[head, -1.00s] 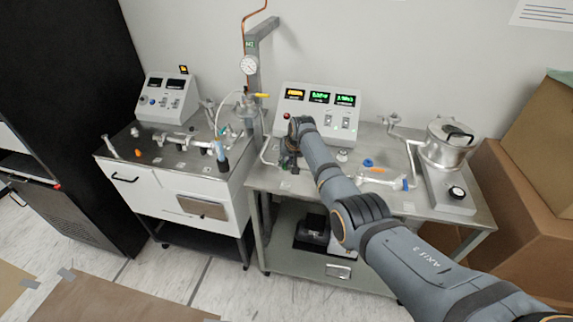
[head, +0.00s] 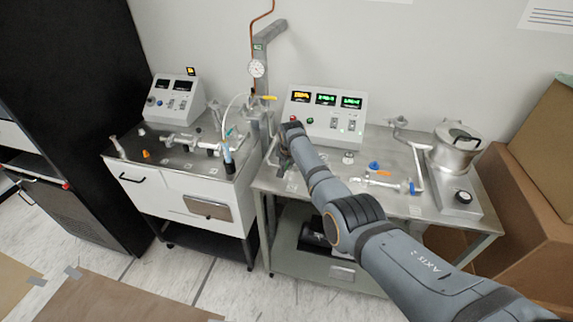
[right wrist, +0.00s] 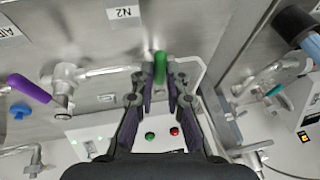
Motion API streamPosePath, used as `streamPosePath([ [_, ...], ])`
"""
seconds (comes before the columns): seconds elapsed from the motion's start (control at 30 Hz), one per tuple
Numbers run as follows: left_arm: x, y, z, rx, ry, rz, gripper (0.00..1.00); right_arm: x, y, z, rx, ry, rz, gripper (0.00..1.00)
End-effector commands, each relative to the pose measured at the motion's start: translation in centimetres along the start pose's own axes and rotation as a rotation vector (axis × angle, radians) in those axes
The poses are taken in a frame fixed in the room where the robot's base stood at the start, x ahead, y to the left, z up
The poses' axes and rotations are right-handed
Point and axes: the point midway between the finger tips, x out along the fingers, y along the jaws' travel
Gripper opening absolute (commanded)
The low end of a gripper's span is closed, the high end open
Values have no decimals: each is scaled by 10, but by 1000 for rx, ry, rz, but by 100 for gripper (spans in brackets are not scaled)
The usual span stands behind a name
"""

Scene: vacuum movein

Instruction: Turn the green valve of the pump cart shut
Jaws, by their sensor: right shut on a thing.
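The green valve handle (right wrist: 160,68) shows in the right wrist view between the fingertips of my right gripper (right wrist: 160,82), which is shut on it. In the head view my right gripper (head: 285,158) is at the left part of the steel-topped pump cart (head: 335,200), in front of its display panel (head: 322,117). There my own arm hides the green handle. I cannot tell the valve's exact angle from these views. My left gripper is not in view.
A white cart (head: 170,200) with glassware stands close on the left. A metal pot (head: 456,145) and cardboard boxes (head: 535,170) are at the right. In the right wrist view, a purple handle (right wrist: 29,88) and a blue knob (right wrist: 20,111) sit left of the gripper.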

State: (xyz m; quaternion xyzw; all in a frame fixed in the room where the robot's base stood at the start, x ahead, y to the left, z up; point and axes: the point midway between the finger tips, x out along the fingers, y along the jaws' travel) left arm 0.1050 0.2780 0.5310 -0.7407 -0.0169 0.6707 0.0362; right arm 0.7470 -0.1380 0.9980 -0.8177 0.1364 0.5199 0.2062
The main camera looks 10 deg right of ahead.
Motion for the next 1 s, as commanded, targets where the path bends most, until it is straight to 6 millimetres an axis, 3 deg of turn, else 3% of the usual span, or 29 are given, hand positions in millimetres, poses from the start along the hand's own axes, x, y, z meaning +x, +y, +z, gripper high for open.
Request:
streamPosePath([
  [0.17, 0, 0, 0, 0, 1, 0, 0, 0, -1, -1, 0, 2, -2, 0],
  [0.2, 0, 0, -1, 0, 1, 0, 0, 0, -1, -1, 0, 2, -2, 17],
  [0.37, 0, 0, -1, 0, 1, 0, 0, 0, 0, -1, -1, 2, -2, 36],
  [0.77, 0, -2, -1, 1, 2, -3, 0, -6, -1, -1, -2, 1, -2, 36],
  [1.0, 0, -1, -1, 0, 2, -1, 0, -43, -1, -1, 0, 5, -4, 36],
])
